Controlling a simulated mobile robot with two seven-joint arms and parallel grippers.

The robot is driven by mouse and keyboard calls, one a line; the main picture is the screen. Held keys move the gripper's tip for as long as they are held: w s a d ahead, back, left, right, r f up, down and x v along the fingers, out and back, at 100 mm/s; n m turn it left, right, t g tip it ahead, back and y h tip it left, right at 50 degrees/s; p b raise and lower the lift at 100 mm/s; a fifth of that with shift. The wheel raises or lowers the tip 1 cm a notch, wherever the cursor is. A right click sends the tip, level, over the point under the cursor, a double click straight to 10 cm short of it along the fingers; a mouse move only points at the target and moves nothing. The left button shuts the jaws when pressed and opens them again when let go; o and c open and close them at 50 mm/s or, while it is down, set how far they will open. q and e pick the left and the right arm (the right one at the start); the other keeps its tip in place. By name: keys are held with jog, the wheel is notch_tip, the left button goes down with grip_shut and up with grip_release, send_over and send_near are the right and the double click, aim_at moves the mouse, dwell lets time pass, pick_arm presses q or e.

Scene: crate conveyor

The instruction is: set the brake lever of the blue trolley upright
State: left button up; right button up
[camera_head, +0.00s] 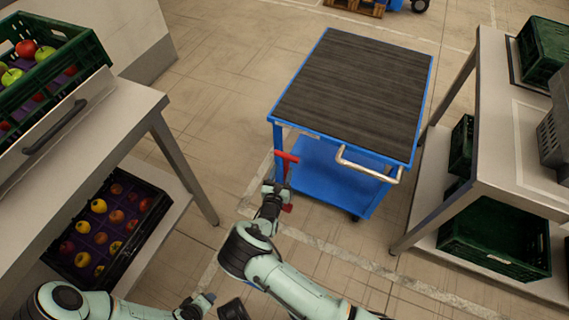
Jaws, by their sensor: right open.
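The blue trolley (340,178) stands in the middle, with a dark ribbed top and a bent pale handle (367,170) on its near side. Its red brake lever (286,167) is at the near left corner. The lever's crossbar is at the top and its stem runs nearly straight up in the picture; its exact tilt is hard to judge. My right gripper (276,188) is open at the lower part of the stem and partly hides it. I cannot tell whether they touch. My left gripper (205,301) is low at the bottom edge, away from the trolley, its jaws unclear.
A bench (128,108) at the left bears a green crate of fruit (88,52), with a dark fruit crate (157,212) on its lower shelf. A right bench (492,130) holds green crates (497,262) and stands close to the trolley. Floor is clear left of the trolley.

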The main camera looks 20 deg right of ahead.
pick_arm(q)
jog(key=shift+g+h, duration=0.3)
jog(key=shift+g, duration=0.3)
jog(key=s, duration=0.1)
jog(key=s+d+r+p, duration=0.1)
jog(key=s+d+r, duration=0.1)
jog(key=s, duration=0.1)
jog(key=shift+r+p, duration=0.1)
jog(key=shift+p, duration=0.3)
pick_arm(e)
jog(key=v, duration=0.9)
